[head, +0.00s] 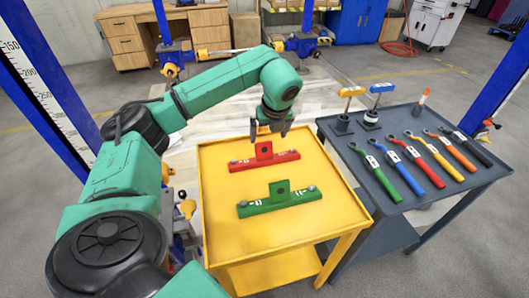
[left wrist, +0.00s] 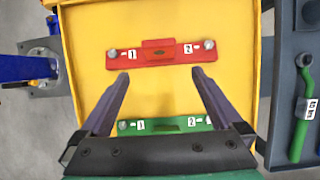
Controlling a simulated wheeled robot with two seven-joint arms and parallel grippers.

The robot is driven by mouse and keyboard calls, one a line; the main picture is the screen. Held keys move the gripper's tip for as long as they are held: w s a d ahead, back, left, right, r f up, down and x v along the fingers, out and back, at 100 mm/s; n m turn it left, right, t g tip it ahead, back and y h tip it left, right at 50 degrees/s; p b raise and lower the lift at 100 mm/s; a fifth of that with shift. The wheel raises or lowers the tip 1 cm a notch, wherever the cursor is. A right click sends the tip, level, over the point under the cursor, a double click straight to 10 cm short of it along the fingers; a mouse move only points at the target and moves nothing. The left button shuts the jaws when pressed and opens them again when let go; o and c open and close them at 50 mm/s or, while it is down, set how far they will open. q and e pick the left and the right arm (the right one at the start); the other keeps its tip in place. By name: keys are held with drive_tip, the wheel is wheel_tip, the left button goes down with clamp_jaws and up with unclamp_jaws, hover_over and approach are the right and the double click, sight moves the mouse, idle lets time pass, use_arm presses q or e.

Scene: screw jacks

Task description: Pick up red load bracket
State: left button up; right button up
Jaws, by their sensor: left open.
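The red load bracket (head: 264,158) lies on the yellow table (head: 220,205) toward its back, a flat bar with an upright holed tab and a bolt near the right end. In the left wrist view the red load bracket (left wrist: 161,52) shows labels 1 and 2 and a bolt at each end. My left gripper (head: 268,133) is above and behind the bracket in the head view. In the left wrist view its fingers (left wrist: 160,85) are spread, with nothing between the tips, and the bracket lies beyond them. My right gripper is not in view.
A green bracket (head: 280,197) lies on the yellow table in front of the red one. A dark grey table (head: 400,130) at the right holds several coloured wrenches and upright tools. Blue posts (head: 48,70) stand at the sides. The yellow table's front is clear.

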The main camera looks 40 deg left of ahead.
sight(265, 149)
use_arm(q)
drive_tip(key=p+x, duration=0.1)
drive_tip(key=x, duration=0.9)
drive_tip(key=shift+a+f, duration=0.1)
drive_tip(key=shift+f, duration=0.2)
drive_tip(key=c, duration=1.4)
drive_tip(key=shift+w+r, duration=0.1)
drive_tip(key=shift+r, duration=0.05)
clamp_jaws()
drive_tip(key=shift+r, duration=0.1)
wheel_tip(265, 149, up, 20)
